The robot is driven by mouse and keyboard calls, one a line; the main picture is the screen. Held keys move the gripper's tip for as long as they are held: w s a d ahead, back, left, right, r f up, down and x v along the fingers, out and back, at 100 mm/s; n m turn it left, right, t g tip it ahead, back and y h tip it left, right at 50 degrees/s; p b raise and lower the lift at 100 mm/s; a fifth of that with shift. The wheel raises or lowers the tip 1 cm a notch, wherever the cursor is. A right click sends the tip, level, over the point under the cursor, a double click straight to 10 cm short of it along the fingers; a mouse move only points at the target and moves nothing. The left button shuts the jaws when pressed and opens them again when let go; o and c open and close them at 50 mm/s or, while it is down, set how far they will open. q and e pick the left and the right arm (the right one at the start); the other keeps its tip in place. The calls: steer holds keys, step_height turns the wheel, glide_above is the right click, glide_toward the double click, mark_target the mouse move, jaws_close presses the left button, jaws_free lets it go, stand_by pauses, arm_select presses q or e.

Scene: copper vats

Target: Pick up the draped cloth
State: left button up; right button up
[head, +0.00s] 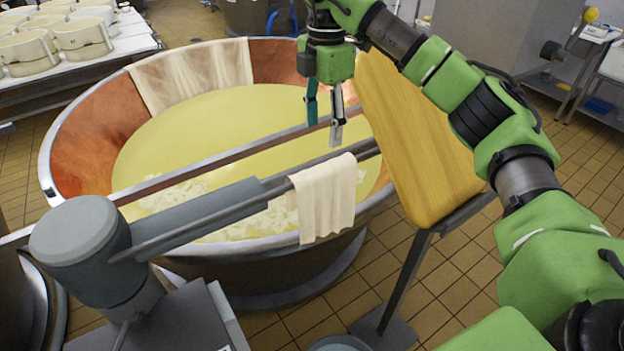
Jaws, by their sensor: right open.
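A cream draped cloth (327,199) hangs folded over a grey metal bar that crosses the front of the copper vat (85,140). Its lower end hangs free over the near rim. A second pale cloth (190,75) is draped over the vat's far rim. My right gripper (325,132) points down above the vat, with its two fingers apart and nothing between them. It is above and beyond the bar cloth in the picture, not touching it. My left gripper is not in view.
The vat holds yellow liquid with white curds. A grey motor housing (85,240) and bars (200,215) cross its front. A wooden board (415,140) leans on a stand at the right. White moulds (82,36) fill a table at the upper left. Tiled floor (450,290) shows at the lower right.

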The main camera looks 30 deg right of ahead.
mark_target(323, 167)
steer(key=shift+w+d+f, duration=0.1)
steer(key=shift+w+f, duration=0.05)
steer(key=shift+f, duration=0.6)
steer(key=f, duration=0.1)
steer(key=f+p, duration=0.1)
steer(key=f, duration=0.1)
steer(key=s+f+p, duration=0.1)
steer(key=f, duration=0.1)
steer(key=shift+f, duration=0.25)
steer(key=shift+w+f, duration=0.15)
steer(key=shift+f, duration=0.5)
step_height(323, 167, down, 4)
steer(key=p, duration=0.3)
steer(key=shift+f, duration=0.35)
steer(key=shift+w+f, duration=0.1)
steer(key=shift+f, duration=0.1)
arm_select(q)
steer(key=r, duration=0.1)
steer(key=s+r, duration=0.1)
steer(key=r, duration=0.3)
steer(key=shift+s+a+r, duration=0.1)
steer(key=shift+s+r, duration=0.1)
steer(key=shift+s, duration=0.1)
arm_select(e)
jaws_close()
